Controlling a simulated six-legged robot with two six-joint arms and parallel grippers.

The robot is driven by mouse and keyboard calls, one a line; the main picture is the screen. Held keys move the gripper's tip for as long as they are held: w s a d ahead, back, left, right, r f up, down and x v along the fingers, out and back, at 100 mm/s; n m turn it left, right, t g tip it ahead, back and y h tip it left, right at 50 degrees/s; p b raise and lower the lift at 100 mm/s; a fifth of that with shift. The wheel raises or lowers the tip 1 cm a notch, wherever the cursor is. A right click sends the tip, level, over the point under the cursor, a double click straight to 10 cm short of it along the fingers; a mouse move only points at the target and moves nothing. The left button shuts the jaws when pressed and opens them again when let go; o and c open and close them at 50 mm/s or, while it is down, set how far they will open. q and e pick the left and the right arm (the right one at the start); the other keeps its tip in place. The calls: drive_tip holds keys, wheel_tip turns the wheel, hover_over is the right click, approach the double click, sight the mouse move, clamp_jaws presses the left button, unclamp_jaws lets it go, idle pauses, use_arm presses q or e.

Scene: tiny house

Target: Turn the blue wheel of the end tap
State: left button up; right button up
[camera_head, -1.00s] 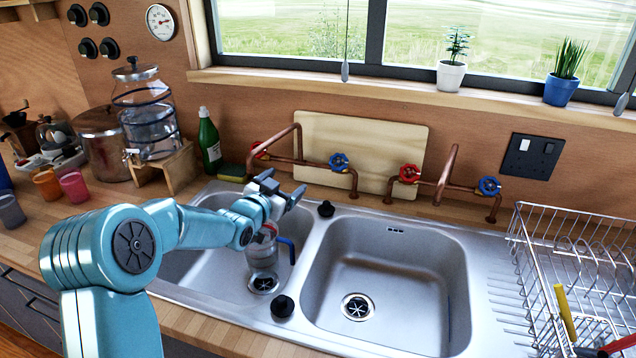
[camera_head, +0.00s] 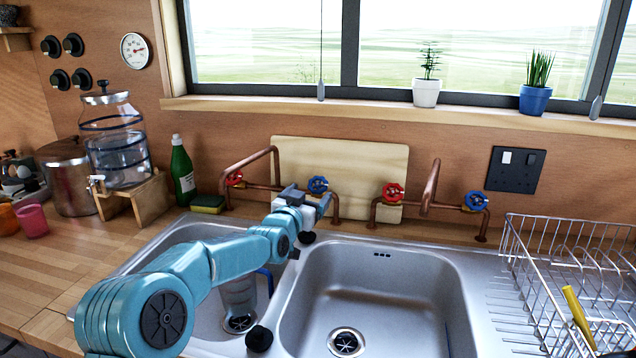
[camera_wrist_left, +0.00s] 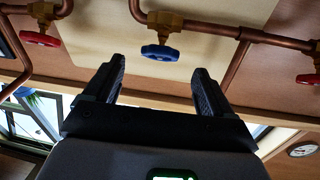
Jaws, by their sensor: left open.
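Two copper taps stand behind the sink, each with a red and a blue wheel. The left tap has a red wheel (camera_head: 235,178) and a blue wheel (camera_head: 318,184). The right tap has a red wheel (camera_head: 393,192) and, at the far right end, a blue wheel (camera_head: 476,200). My left gripper (camera_head: 308,197) is open and empty, just in front of the left tap's blue wheel. In the left wrist view that blue wheel (camera_wrist_left: 160,52) lies ahead of the open fingers (camera_wrist_left: 158,88), apart from them. My right gripper is not in view.
A double sink (camera_head: 385,285) lies below the taps, with a clear jug (camera_head: 238,295) in its left basin. A wooden board (camera_head: 350,165) leans behind the taps. A green bottle (camera_head: 182,170) and sponge (camera_head: 208,204) stand left. A wire dish rack (camera_head: 540,285) is at the right.

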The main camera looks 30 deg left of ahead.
sight(316, 187)
use_arm(q)
drive_tip(key=w, duration=0.2)
drive_tip(key=w+p, duration=0.1)
drive_tip(key=w, duration=0.1)
drive_tip(key=w+a+p, duration=0.1)
drive_tip(key=w, duration=0.1)
drive_tip(key=shift+w, duration=0.35)
drive_tip(key=c, duration=1)
